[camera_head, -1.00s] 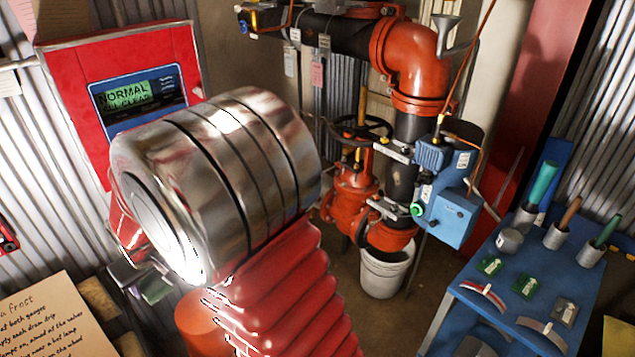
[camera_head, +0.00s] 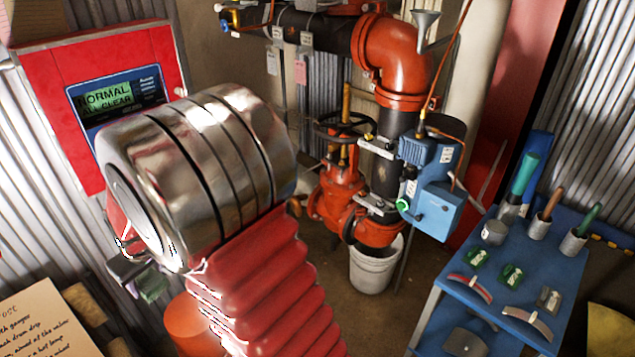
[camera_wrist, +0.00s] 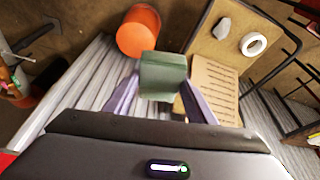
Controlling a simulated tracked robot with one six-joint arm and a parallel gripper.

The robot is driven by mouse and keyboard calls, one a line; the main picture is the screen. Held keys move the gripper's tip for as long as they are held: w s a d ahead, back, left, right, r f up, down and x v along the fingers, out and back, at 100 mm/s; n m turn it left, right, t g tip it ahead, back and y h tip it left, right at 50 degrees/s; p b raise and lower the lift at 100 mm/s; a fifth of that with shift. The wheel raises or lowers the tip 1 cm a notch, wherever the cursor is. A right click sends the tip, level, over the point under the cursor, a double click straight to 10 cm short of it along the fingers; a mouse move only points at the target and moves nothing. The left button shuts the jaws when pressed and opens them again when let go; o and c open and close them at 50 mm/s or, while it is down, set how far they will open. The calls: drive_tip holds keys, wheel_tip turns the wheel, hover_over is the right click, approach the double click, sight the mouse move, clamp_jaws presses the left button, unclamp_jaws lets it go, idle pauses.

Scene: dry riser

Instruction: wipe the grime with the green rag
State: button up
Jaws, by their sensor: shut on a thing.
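My gripper (camera_wrist: 163,92) is shut on the green rag (camera_wrist: 163,72), a folded, dull green block between the two pale purple fingers in the wrist view. In the head view the rag (camera_head: 153,286) shows small below my silver wrist and red sleeve, in front of the corrugated wall at the lower left. My wrist and sleeve hide much of the space behind them. I cannot make out any grime in either view.
A red panel with a display (camera_head: 118,98) hangs at the left. Red and black pipework (camera_head: 395,60) with a blue box (camera_head: 436,212) stands behind, above a white bucket (camera_head: 375,268). A blue table (camera_head: 470,322) holds tools at the right. An orange bucket (camera_wrist: 138,32) stands beyond the rag.

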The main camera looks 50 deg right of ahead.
drive_tip(key=s+d+f+n+g+h, duration=0.1)
drive_tip(key=s+d+n+g, duration=0.15)
drive_tip(key=d, duration=0.75)
drive_tip(key=s+d+f+n+g+h, duration=0.1)
drive_tip(key=d+f+n+g, duration=0.15)
drive_tip(key=d, duration=0.75)
drive_tip(key=s+d+n+g, duration=0.2)
drive_tip(key=d+n, duration=0.1)
drive_tip(key=d, duration=0.7)
drive_tip(key=s+d+r+n+h, duration=0.1)
drive_tip(key=s+d+h, duration=0.3)
drive_tip(key=d, duration=0.6)
drive_tip(key=s+d+r+n+h, duration=0.1)
drive_tip(key=s+d+n+h, duration=0.2)
drive_tip(key=d, duration=0.8)
drive_tip(key=s+d+r+n+h, duration=0.1)
drive_tip(key=s+d+n+h, duration=0.3)
drive_tip(key=s+d, duration=0.3)
drive_tip(key=d, duration=0.3)
drive_tip(key=shift+s+d+r+h, duration=0.15)
drive_tip(key=shift+s+d+h, duration=0.15)
drive_tip(key=shift+s+d, duration=0.1)
drive_tip(key=shift+s+d, duration=0.2)
drive_tip(key=shift+d, duration=1.3)
drive_tip(key=shift+s+d, duration=0.2)
drive_tip(key=shift+d, duration=1.25)
drive_tip(key=shift+s+d, duration=0.15)
drive_tip(key=shift+d, duration=0.8)
